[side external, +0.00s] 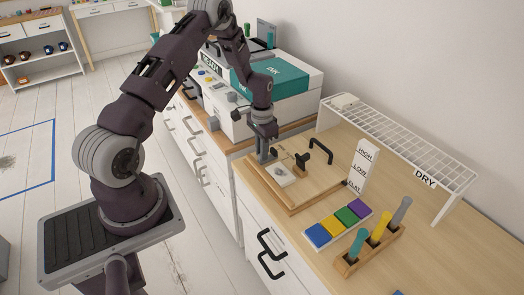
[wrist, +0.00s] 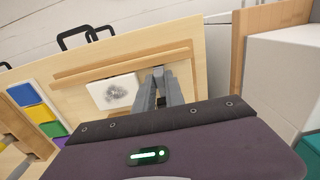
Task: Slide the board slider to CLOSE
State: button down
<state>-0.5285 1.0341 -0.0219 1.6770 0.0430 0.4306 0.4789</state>
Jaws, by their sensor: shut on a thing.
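A light wooden board (side external: 296,205) with raised strips lies on the desk; it also shows in the wrist view (wrist: 125,62). A white tile (side external: 281,178) with a dark smudge lies on it, also in the wrist view (wrist: 114,93). My gripper (side external: 264,156) points down at the board's far left part, beside the tile. In the wrist view its fingers (wrist: 158,74) are close together at the board's strip. They are shut on the board slider, which they mostly hide. I cannot read a CLOSE mark in either view.
A black clamp-like knob (side external: 303,160) and a black handle (side external: 321,150) stand near the board. A white HIGH, LOW, FLAT sign (side external: 362,168), ink pads (side external: 337,223), a wooden holder (side external: 370,249) and a white DRY rack (side external: 420,150) surround it. A white and teal machine (side external: 265,85) stands behind.

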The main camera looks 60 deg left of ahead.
jog(key=shift+d, duration=1.55)
jog(key=c, duration=1.4)
grip_release()
notch_tip(320, 180, up, 7)
jog(key=shift+r, duration=0.1)
